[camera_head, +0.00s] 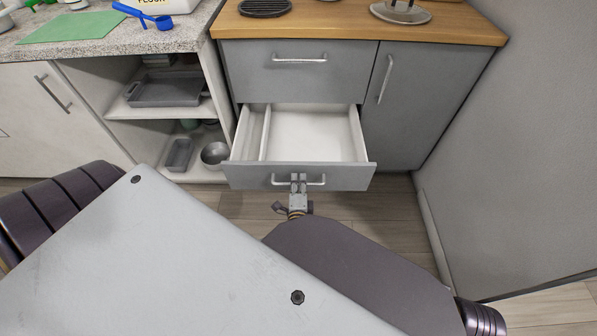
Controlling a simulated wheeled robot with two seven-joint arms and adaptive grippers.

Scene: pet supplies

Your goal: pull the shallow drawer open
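The shallow drawer (298,176) in the grey cabinet stands pulled well out, below a closed drawer. Its white inside shows, with a divider (265,134) near the left side; it looks empty. A silver bar handle (317,182) runs across its front. My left gripper (298,180) is at the middle of this handle, its fingers close together and apparently shut on the bar. My own arm hides part of the wrist and the floor in front. My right gripper is not in view.
The closed upper drawer (300,70) and a cabinet door (412,105) adjoin the open drawer. Open shelves at left hold a grey tray (165,89) and a metal bowl (214,154). A grey wall panel (520,150) bounds the right side. Some floor shows right of the drawer.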

